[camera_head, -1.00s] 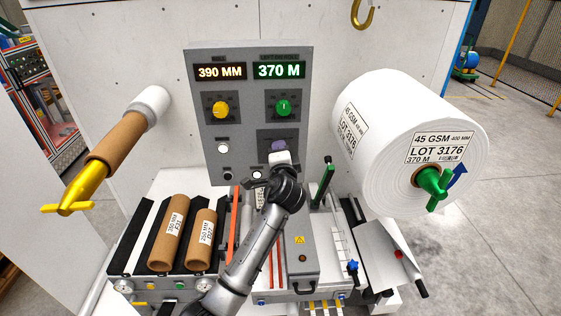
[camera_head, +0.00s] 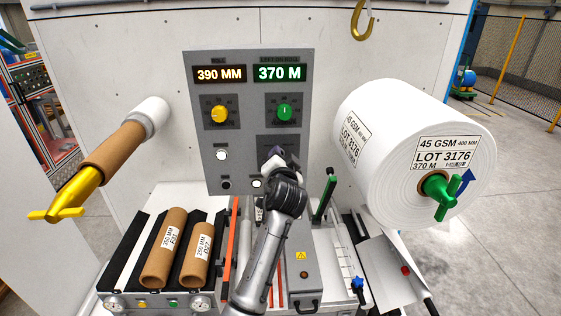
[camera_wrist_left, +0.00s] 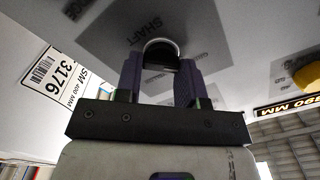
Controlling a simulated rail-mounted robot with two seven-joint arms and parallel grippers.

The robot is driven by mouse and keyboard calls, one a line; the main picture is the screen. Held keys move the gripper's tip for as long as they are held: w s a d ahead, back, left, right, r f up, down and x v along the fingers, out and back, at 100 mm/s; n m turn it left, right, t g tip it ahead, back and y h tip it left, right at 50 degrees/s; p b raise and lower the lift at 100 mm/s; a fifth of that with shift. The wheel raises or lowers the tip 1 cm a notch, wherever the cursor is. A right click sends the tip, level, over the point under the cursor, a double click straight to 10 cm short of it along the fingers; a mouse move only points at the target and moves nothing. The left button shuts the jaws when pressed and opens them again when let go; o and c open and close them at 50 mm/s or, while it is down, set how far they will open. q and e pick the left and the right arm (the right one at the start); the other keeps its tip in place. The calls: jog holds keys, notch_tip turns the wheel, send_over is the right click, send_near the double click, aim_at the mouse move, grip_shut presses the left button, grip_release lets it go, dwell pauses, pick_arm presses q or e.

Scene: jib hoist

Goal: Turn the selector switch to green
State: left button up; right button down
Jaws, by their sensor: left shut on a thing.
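The selector switch (camera_wrist_left: 160,52) shows in the left wrist view as a dark knob in a bright metal ring, on a dark plate marked SHAFT. My left gripper (camera_wrist_left: 159,78) has its two purple fingers on either side of the knob and is shut on it. In the head view my left gripper (camera_head: 276,153) is at the lower right plate (camera_head: 267,142) of the grey control panel (camera_head: 241,163). There the gripper and wrist hide the switch, so its pointing direction cannot be read. My right gripper is in neither view.
A yellow knob (camera_head: 219,114) and a green knob (camera_head: 284,112) sit above, under displays. A white button (camera_head: 221,155) is left of my gripper. A large white roll (camera_head: 388,125) stands close on the right. Brown cores (camera_head: 164,247) lie at lower left.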

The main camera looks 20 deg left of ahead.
pick_arm(q)
jog(key=shift+f, duration=0.1)
dwell(0.3)
jog(key=o, duration=0.9)
jog(key=shift+o, duration=0.2)
jog(key=b+v, duration=0.2)
jog(key=v, duration=1.1)
jog(key=shift+s+d, duration=0.15)
jog(key=shift+s, duration=0.2)
